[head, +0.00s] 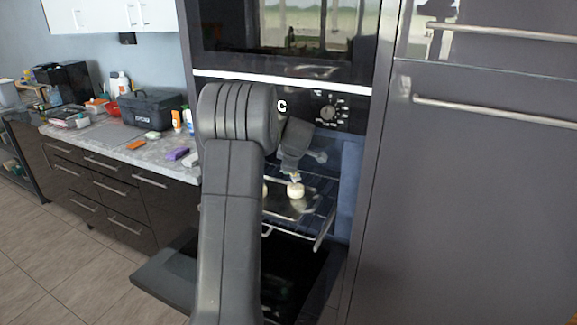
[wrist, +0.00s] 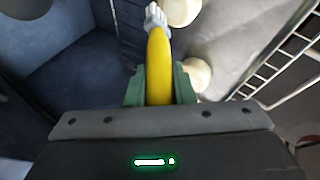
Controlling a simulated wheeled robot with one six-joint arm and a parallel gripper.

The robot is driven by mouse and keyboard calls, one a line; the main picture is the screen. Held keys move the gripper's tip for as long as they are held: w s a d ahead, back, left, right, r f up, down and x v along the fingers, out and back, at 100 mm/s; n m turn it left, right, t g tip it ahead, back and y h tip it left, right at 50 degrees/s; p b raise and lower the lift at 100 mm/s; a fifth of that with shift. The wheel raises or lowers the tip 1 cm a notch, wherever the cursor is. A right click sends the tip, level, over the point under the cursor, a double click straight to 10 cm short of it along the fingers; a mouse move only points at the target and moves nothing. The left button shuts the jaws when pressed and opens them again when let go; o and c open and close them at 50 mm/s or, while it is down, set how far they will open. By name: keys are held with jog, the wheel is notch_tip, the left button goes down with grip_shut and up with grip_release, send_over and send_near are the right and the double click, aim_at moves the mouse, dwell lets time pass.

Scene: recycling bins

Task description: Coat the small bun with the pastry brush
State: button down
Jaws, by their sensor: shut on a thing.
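My gripper (wrist: 158,88) is shut on the yellow handle of the pastry brush (wrist: 159,55), with green fingers on both sides. The brush's pale grey head points away from the gripper. Two round cream buns show in the wrist view: one bun (wrist: 181,9) right beside the brush head, cut by the top edge, and another bun (wrist: 198,75) right of the handle. I cannot tell which is the small one, or whether the bristles touch the upper bun. In the head view my gripper (head: 295,172) is above a bun (head: 296,190); another bun (head: 265,190) is mostly hidden by my arm.
The buns are on a metal tray (head: 306,205) on a wire rack (head: 325,222) in the open oven. The lowered oven door (head: 165,280) extends in front. The oven's side wall is close to my gripper. A cluttered counter (head: 110,138) stands left; tall cabinets (head: 470,180) stand right.

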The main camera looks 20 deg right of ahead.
jog(key=shift+f+b, duration=0.5)
jog(key=shift+f+b, duration=0.25)
jog(key=shift+b, duration=0.95)
jog(key=shift+s+r, duration=0.1)
jog(key=s+a+b, duration=0.1)
jog(key=a+b, duration=0.1)
jog(key=shift+s+a+b, duration=0.15)
jog(key=shift+b, duration=0.2)
